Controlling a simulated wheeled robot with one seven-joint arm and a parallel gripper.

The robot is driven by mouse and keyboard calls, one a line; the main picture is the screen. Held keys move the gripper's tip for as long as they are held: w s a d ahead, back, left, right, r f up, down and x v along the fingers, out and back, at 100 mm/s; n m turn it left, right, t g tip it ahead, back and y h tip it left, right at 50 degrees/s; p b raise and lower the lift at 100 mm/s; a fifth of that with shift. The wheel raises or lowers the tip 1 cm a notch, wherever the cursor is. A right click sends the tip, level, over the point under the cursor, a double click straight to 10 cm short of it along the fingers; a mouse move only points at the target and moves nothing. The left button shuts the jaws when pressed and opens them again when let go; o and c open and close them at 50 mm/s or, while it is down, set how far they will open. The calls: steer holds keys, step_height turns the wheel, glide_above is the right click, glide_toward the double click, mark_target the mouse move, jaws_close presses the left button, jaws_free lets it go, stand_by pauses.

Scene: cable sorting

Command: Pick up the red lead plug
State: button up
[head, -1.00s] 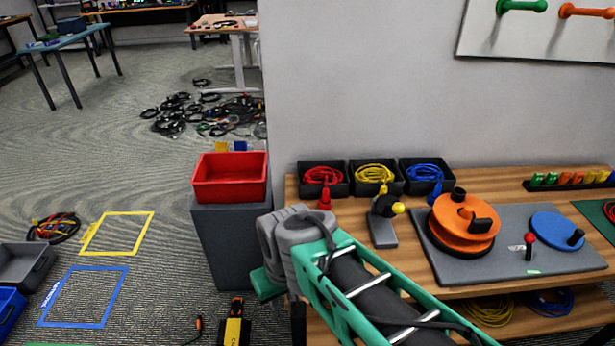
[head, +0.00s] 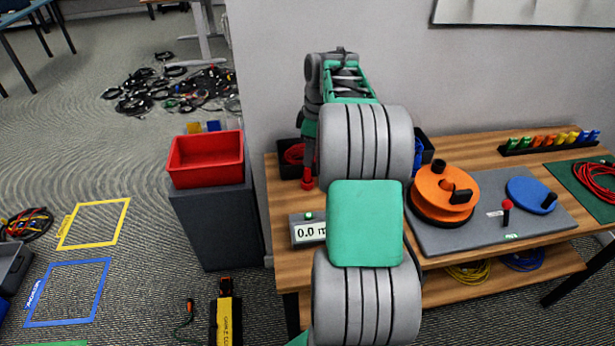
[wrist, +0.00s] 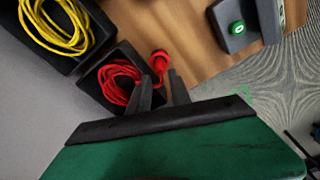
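The red lead plug (head: 307,182) hangs or rests at the front of the red cable's black bin, on the wooden bench in the head view. In the wrist view the plug (wrist: 160,62) shows just beyond my gripper's fingertips (wrist: 161,78), in line with the gap between them. The two dark fingers are apart with nothing visible held. The red cable (wrist: 118,84) lies coiled in its black bin, close to the left finger. In the head view my arm hides much of the bins, and the fingers are hard to make out.
A yellow cable (wrist: 62,25) lies in the neighbouring bin. A meter box with a green button (head: 308,216) sits at the bench front. An orange reel (head: 436,200) stands right on a grey mat. A red bin (head: 206,163) stands on a pedestal left of the bench.

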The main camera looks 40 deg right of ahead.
mark_target(307, 169)
steer(key=f, duration=0.5)
steer(key=shift+w+a+f, duration=0.2)
steer(key=shift+a+f, duration=0.1)
steer(key=shift+f, duration=0.1)
jaws_close()
